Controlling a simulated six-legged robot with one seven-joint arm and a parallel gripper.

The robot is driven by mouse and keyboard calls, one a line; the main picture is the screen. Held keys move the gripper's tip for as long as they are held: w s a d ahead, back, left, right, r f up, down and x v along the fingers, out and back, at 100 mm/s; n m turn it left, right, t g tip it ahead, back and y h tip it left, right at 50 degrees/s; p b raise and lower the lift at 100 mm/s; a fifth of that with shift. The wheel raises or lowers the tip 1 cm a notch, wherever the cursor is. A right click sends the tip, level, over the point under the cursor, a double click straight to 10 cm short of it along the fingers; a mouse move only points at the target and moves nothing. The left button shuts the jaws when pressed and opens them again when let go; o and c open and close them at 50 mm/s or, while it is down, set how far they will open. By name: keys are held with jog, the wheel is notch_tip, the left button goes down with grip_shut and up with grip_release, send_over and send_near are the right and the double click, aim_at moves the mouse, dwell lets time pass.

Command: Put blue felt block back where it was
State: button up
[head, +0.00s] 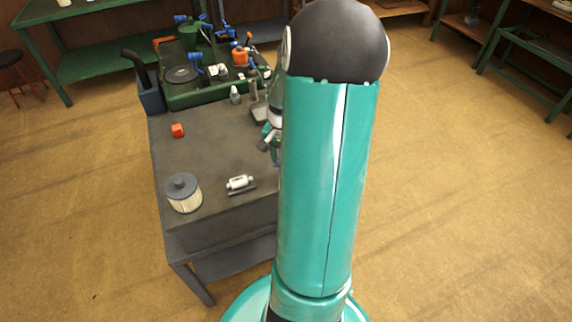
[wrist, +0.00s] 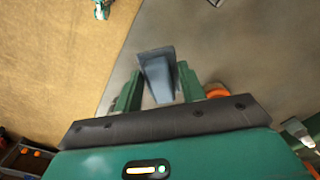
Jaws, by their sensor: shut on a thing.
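The blue felt block (wrist: 157,76) is a blue-grey wedge-like piece in the wrist view. It sits between the two green fingers of my gripper (wrist: 158,88), which is shut on it. The grey bench top (wrist: 240,45) shows beyond the block; the gap between them is hard to judge. In the head view my gripper (head: 268,142) shows only in part at the right side of the bench. My own teal arm hides the rest, and I cannot make out the block there.
On the bench (head: 215,155) stand a capped filter (head: 184,194), a white cylinder (head: 240,182), a red-orange block (head: 178,130) and a small bottle (head: 235,95). A dark blue bin (head: 151,98) and a green tray (head: 190,98) with fixtures fill the far end. The bench middle is clear.

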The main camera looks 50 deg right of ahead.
jog(key=shift+s+d+f, duration=0.1)
jog(key=shift+d+f, duration=0.25)
jog(key=shift+f, duration=0.25)
notch_tip(320, 180, down, 3)
jog(key=shift+d+f, duration=0.1)
jog(key=shift+f, duration=0.1)
jog(key=shift+s, duration=0.15)
jog(key=shift+f, duration=0.1)
jog(key=o, duration=0.9)
notch_tip(320, 180, up, 12)
jog(key=shift+r, duration=0.15)
